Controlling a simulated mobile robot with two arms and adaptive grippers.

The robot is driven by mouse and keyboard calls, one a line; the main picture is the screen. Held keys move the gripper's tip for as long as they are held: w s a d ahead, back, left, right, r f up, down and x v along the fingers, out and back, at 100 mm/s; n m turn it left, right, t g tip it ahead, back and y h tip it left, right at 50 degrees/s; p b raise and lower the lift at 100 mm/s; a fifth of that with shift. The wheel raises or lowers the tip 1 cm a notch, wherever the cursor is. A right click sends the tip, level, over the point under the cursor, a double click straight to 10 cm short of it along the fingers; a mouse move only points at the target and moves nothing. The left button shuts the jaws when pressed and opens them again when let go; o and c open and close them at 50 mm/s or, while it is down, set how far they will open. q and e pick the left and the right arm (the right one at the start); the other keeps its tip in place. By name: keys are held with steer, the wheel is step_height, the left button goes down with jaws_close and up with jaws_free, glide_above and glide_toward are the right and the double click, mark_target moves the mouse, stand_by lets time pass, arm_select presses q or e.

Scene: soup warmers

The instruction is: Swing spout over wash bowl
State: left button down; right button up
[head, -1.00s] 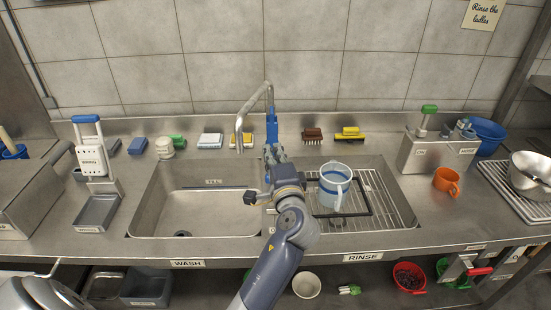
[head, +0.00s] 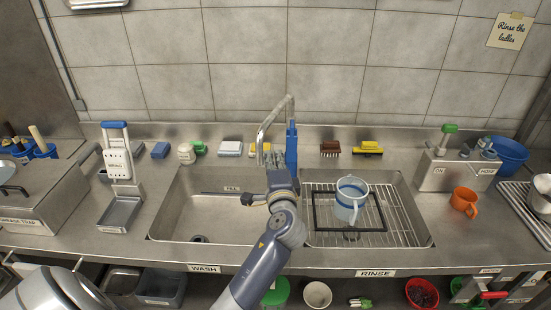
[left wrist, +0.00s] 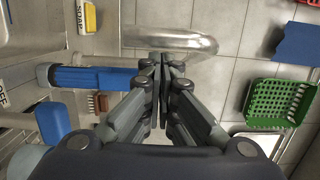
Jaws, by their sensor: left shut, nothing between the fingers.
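The metal spout (head: 275,115) arches from the top of a blue-sleeved post (head: 291,146) behind the sinks. Its free end hangs left of the post, on the wash side, and shows against the back ledge near the wash bowl's rear right. How far forward it reaches is hard to tell. The wash bowl (head: 190,215) is the left, empty basin. My left gripper (head: 270,157) is shut and empty, just below the spout's end and left of the post. In the left wrist view, the shut fingertips (left wrist: 161,62) are close to the spout (left wrist: 175,38); contact is unclear. My right gripper is out of view.
The rinse basin (head: 415,240) on the right has a wire rack holding a blue-banded pitcher (head: 350,205). Sponges and brushes, including a brown brush (head: 330,148), line the back ledge. The wash bowl's interior is clear.

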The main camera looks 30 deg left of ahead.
arm_select(q)
steer(key=s+a+m+t+h+p, duration=0.2)
steer(key=a+h+p, duration=0.1)
steer(key=a, duration=1.2)
steer(key=shift+a+r+m+h+p, duration=0.15)
steer(key=shift+a+m+h+p, duration=0.1)
steer(key=shift+m+h+p, duration=0.15)
